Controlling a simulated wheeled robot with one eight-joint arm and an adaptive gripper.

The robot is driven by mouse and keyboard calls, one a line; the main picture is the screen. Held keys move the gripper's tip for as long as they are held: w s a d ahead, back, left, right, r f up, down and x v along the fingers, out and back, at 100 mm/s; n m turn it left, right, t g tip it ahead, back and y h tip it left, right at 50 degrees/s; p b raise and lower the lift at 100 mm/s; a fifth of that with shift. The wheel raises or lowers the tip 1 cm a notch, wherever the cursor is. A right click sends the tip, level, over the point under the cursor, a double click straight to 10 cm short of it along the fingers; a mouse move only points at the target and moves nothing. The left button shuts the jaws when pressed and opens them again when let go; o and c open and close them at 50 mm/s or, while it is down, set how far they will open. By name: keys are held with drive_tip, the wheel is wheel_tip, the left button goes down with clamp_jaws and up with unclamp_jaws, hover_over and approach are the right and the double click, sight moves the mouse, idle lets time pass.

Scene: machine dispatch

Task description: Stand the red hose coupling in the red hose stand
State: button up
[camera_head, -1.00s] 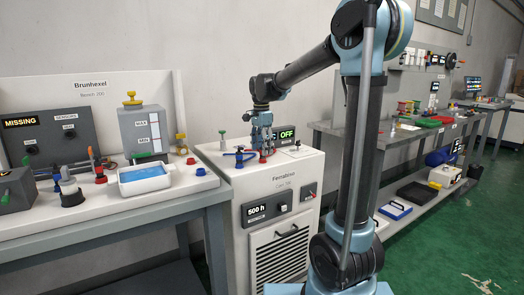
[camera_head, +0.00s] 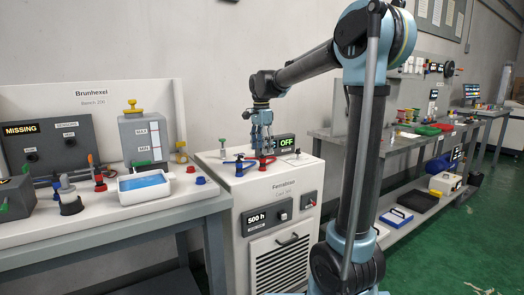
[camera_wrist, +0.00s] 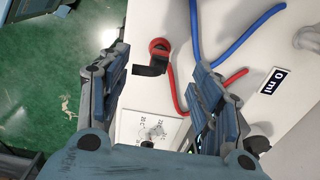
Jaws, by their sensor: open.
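My gripper (camera_head: 262,152) points down over the top of the white machine, its jaws apart; in the wrist view nothing shows gripped between the fingers (camera_wrist: 160,85). A red round piece with a black elbow-like part (camera_wrist: 159,46) lies ahead of the fingers in the wrist view; I cannot tell whether it is the coupling, its stand, or both. A red hose (camera_wrist: 172,92) runs beside it, with another red length to the right. In the head view the red parts (camera_head: 268,160) are small and partly hidden by my fingers.
A blue hose (camera_wrist: 222,57) curves right of the red hose. A white dial plate (camera_wrist: 150,128) lies between my fingers in the wrist view. The white machine (camera_head: 285,187) stands right of a bench with a water tray (camera_head: 145,187), red and blue fittings and a tank (camera_head: 142,138).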

drive_tip(key=shift+r, duration=0.55)
drive_tip(key=shift+s+d, duration=0.15)
drive_tip(key=shift+d, duration=0.05)
drive_tip(key=s+d+f+n+t, duration=0.1)
drive_tip(key=s+d+f+n, duration=0.4)
drive_tip(key=s+d, duration=0.55)
drive_tip(key=s+d+f+n, duration=0.3)
drive_tip(key=s+d+f, duration=0.4)
drive_tip(key=s, duration=0.6)
drive_tip(key=s+d+f+n+t, duration=0.1)
drive_tip(key=s+d+f+n, duration=0.2)
drive_tip(key=s+f, duration=0.5)
wheel_tip(320, 180, down, 2)
drive_tip(key=shift+d+n, duration=0.2)
drive_tip(key=shift+n, duration=0.1)
